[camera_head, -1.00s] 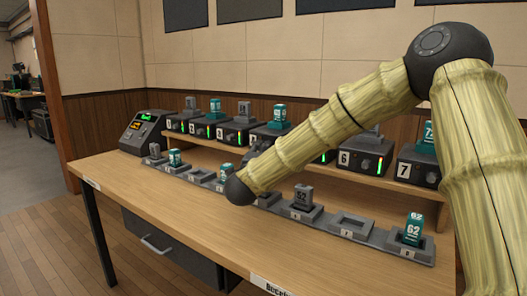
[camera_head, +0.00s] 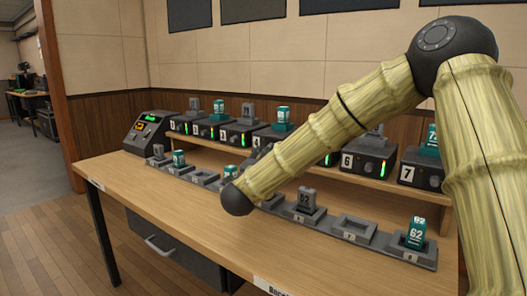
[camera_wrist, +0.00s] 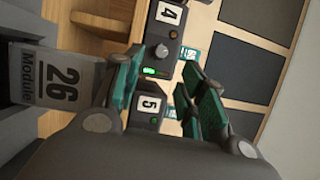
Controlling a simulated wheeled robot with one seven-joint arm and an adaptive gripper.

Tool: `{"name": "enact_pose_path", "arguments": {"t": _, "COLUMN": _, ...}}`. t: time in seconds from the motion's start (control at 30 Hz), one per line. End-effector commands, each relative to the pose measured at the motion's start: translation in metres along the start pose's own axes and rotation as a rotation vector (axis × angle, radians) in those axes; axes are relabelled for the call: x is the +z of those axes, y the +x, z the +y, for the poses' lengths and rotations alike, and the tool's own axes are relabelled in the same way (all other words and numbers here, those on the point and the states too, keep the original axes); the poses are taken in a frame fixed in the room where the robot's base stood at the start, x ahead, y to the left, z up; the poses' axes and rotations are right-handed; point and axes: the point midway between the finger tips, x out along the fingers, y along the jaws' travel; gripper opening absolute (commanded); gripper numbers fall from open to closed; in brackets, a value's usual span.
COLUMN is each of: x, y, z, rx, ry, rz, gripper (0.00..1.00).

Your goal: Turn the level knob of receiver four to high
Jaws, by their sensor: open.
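In the wrist view, receiver four (camera_wrist: 178,40) has a white label "4" at the top and a grey level knob (camera_wrist: 160,52) below it. A green light (camera_wrist: 155,71) shows beside the knob. My gripper (camera_wrist: 160,72) is open and empty, its teal-padded fingers to either side of the light, with the knob just beyond the tips. I cannot read the knob's pointer. In the head view, receiver four (camera_head: 262,139) is partly hidden behind my arm, under a teal module (camera_head: 283,118); my gripper is hidden there.
Receiver five (camera_wrist: 150,103) is close beside receiver four, near my fingers. A grey module 26 (camera_wrist: 55,75) stands at the left of the wrist view. Receivers six (camera_head: 365,162) and seven (camera_head: 420,172) are on the shelf; a tray row (camera_head: 351,228) lies on the desk in front.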

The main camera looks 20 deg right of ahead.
Motion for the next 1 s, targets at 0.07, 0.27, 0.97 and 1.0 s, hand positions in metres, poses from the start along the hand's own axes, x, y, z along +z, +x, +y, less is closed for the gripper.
{"name": "enact_pose_path", "arguments": {"t": 0.07, "x": 0.003, "y": 0.004, "z": -0.010, "rx": 0.012, "ry": -0.041, "rz": 0.012, "gripper": 0.41}}
{"name": "enact_pose_path", "arguments": {"t": 0.27, "x": 0.007, "y": 0.015, "z": -0.018, "rx": 0.052, "ry": -0.175, "rz": 0.048, "gripper": 0.41}}
{"name": "enact_pose_path", "arguments": {"t": 0.97, "x": 0.028, "y": 0.040, "z": -0.037, "rx": 0.262, "ry": -0.729, "rz": 0.139, "gripper": 0.41}}
{"name": "enact_pose_path", "arguments": {"t": 1.0, "x": 0.029, "y": 0.040, "z": -0.038, "rx": 0.275, "ry": -0.761, "rz": 0.140, "gripper": 0.41}}
